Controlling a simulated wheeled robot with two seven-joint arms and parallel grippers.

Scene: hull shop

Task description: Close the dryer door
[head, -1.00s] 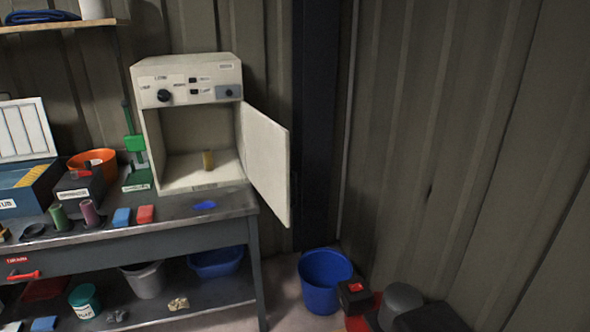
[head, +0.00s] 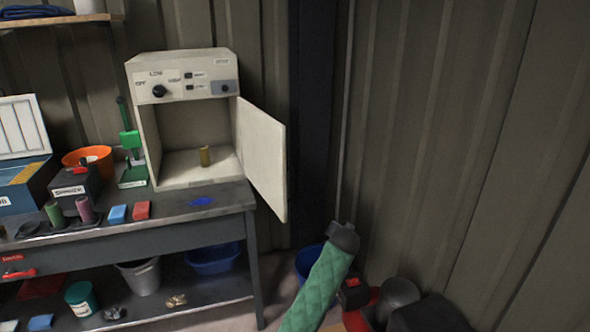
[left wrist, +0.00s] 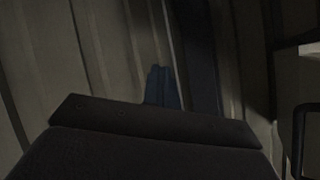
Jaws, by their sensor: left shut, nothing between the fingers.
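The white dryer (head: 183,62) stands on the bench with its front open. Its door (head: 262,158) is hinged on the right side and swung wide open, sticking out past the bench's right end. My right gripper is not seen.
The metal bench (head: 130,232) holds a blue block (head: 117,214), a red block (head: 141,210) and an orange bucket (head: 88,157). A blue bucket (head: 308,262) stands on the floor, partly behind my arm. The ribbed wall (head: 450,130) bounds the right. Air around the door is clear.

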